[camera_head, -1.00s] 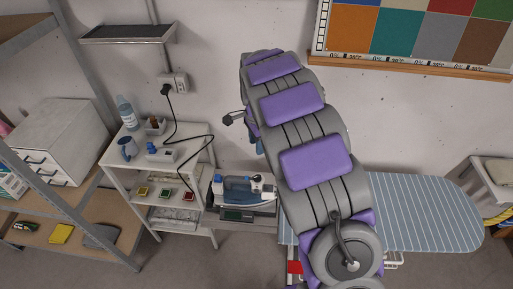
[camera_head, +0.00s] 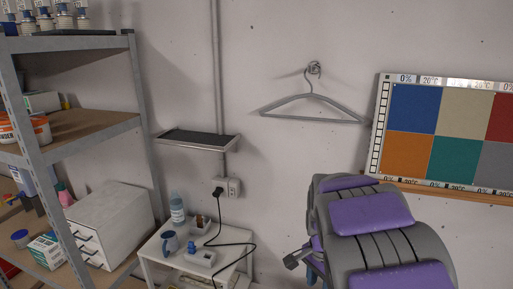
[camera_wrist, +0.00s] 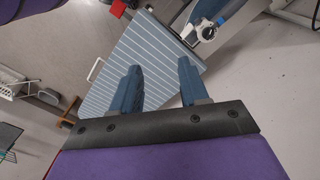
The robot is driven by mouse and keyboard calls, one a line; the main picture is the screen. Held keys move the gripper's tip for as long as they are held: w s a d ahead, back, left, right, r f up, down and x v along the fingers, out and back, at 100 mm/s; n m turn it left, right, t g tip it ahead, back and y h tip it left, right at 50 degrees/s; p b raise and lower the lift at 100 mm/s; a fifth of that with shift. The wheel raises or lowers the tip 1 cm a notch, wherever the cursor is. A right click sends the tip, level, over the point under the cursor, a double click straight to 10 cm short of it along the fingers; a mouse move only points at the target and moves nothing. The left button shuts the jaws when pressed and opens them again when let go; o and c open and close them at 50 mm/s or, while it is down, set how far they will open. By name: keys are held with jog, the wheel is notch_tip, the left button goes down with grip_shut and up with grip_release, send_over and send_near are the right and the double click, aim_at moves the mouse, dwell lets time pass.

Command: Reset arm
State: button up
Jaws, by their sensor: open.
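My arm, grey with purple pads, rises at the lower right of the head view. My gripper (camera_wrist: 158,88) shows in the wrist view as two blue fingers held well apart, with nothing between them. Beyond the fingers is the striped ironing board (camera_wrist: 135,62), apart from them. A blue and white item (camera_wrist: 206,30), perhaps the iron, sits at the board's right edge in the wrist view, partly cut off by the frame. In the head view the fingertips are hidden behind my arm.
A metal shelf unit (camera_head: 95,130) stands at the left with a drawer box (camera_head: 105,222). A white side table (camera_head: 150,250) holds a bottle, a mug and a plugged cord. A small wall shelf (camera_head: 198,139), a hanger (camera_head: 312,107) and a colour chart (camera_head: 437,110) are on the wall.

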jog(key=s+a+n+g+b, duration=0.1)
jog(key=s+n, duration=1)
jog(key=s, duration=1.8)
jog(key=shift+s+a+f+n+b, duration=0.3)
jog(key=shift+s+a+b, duration=0.15)
jog(key=shift+b, duration=0.2)
jog(key=shift+w, duration=0.2)
